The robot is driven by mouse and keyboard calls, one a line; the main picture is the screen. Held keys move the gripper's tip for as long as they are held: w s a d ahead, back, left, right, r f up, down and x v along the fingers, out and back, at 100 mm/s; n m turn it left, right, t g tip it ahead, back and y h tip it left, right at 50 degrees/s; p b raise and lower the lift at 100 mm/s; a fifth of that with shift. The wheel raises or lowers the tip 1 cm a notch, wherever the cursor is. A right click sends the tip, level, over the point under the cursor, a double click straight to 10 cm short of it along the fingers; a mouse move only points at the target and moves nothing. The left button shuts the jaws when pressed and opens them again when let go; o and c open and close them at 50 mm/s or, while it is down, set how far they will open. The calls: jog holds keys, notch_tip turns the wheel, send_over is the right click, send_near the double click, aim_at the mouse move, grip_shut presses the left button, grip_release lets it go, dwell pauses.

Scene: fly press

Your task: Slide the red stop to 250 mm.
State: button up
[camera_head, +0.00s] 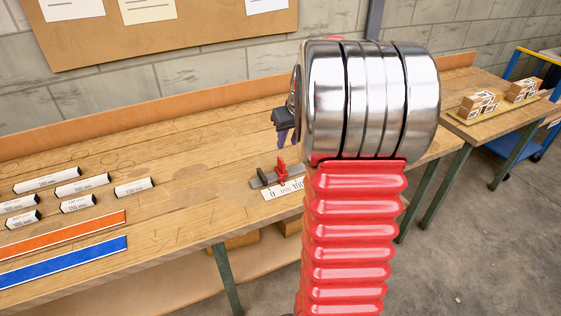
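The red stop (281,171) stands upright on a dark rail (259,181) on the wooden bench, near the scale's low end. A white scale (270,193) runs along the rail's front, with 0 and what looks like 100 readable. The rest of the scale, including any 250 mark, is hidden behind my red and chrome arm. My gripper (283,136) shows only in part, as a dark piece left of the chrome joint. It appears above and apart from the stop. Its finger opening cannot be made out.
Several white labelled blocks (82,185) lie on the bench's left part. An orange strip (62,235) and a blue strip (65,262) lie in front of them. Brown boxes (478,104) sit on a second table at right.

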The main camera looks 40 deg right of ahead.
aim_at(281, 159)
jog(key=x, duration=1.3)
jog(key=shift+w+f, duration=0.1)
jog(key=shift+f, duration=0.05)
jog(key=shift+c, duration=0.3)
grip_shut()
jog(key=shift+a, duration=0.15)
jog(key=shift+d, duration=0.3)
